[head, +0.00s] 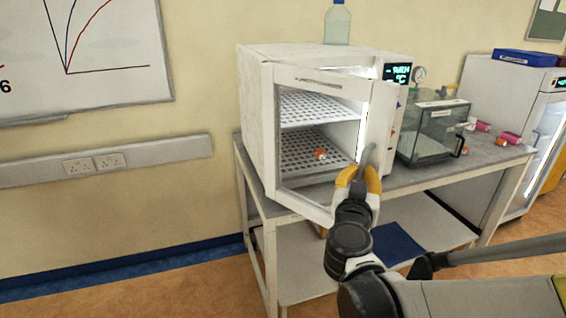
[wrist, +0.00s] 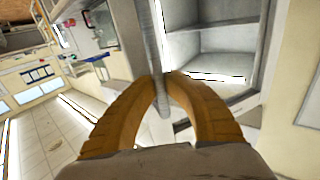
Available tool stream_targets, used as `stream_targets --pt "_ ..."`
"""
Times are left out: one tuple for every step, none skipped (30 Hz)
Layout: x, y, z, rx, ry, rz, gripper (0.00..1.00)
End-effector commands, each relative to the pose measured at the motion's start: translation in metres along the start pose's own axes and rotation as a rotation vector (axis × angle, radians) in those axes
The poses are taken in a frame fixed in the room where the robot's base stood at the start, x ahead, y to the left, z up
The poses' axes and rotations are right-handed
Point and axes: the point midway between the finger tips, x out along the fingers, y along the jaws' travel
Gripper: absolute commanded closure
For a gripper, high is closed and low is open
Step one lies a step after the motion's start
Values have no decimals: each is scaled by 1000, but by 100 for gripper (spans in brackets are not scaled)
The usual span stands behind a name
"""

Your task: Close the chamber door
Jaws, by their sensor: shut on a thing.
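The chamber is a white cabinet (head: 310,52) on a grey bench. Its glass-windowed door (head: 318,84) stands ajar, swung out toward me, with perforated shelves showing behind it. My gripper (head: 361,172) is at the door's right edge. In the wrist view my yellow-orange fingers (wrist: 163,78) are closed around the grey vertical door handle (wrist: 158,50). The handle also shows in the head view (head: 369,157), partly hidden by my fingers.
A small orange-and-white item (head: 320,154) sits on the lower shelf. A clear glass box (head: 436,128) with a gauge stands right of the chamber on the bench (head: 400,182). A bottle (head: 337,24) stands on top of the chamber. Floor at left is clear.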

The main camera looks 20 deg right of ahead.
Motion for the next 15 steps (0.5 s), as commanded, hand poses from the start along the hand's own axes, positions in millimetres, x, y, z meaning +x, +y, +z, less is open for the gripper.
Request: stream_targets --pt "15 13 1 0 0 13 100" --pt "24 18 2 0 0 13 100" --pt "37 24 2 0 0 14 100" --pt "46 28 2 0 0 13 100" --pt "56 32 2 0 0 12 100" --pt "69 37 2 0 0 11 100" --pt "79 40 2 0 0 12 100" --pt "89 43 2 0 0 11 100" --pt "102 46 2 0 0 10 100" --pt "112 49 2 0 0 11 100" --pt "122 51 2 0 0 10 100" --pt "136 54 2 0 0 10 100" --pt "146 55 2 0 0 10 100" --pt "157 56 2 0 0 9 100" --pt "171 57 2 0 0 10 100"
